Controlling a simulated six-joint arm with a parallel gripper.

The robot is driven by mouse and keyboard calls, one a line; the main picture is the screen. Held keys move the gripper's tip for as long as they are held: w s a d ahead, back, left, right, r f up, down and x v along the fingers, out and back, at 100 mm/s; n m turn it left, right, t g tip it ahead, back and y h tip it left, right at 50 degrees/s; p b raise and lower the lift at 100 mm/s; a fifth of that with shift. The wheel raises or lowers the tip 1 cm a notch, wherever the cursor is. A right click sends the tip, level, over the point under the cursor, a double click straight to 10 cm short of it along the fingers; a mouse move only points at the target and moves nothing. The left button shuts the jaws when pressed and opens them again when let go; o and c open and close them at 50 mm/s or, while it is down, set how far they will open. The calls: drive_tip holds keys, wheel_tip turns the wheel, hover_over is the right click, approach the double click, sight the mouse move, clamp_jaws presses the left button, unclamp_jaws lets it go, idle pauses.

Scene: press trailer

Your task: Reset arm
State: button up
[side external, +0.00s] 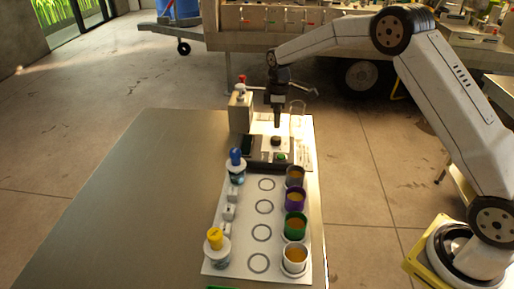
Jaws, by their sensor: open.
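My gripper (277,118) points down at the far end of the metal table (120,190). It is open, though its fingers look small and narrow from here. Below it is a dark device (268,150) with a round black knob (275,141) and a green button (282,157). The fingertips appear above the knob, and I cannot tell whether they touch it. Beside the gripper to the left stands a beige box (240,112) with a red-topped part (241,80). Nothing is visibly held.
A white board (245,248) carries ring marks, several colored cups with orange contents, including a purple one (295,199) and green one (295,226), a blue-topped bottle (236,165) and a yellow-topped bottle (216,243). The table's left side is clear. A trailer (235,40) stands behind.

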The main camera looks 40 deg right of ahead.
drive_tip(key=shift+s+a+r+m, duration=0.25)
drive_tip(key=shift+s+r+m, duration=0.05)
drive_tip(key=shift+s, duration=0.3)
drive_tip(key=s+a+m+t, duration=0.1)
drive_tip(key=s+m, duration=0.3)
drive_tip(key=s, duration=0.9)
drive_tip(key=s+a+m+t, duration=0.1)
drive_tip(key=s+a+m, duration=0.3)
drive_tip(key=s, duration=1)
drive_tip(key=shift+a+r+m+t, duration=0.15)
drive_tip(key=shift+r+m+t, duration=0.15)
drive_tip(key=shift+r, duration=0.05)
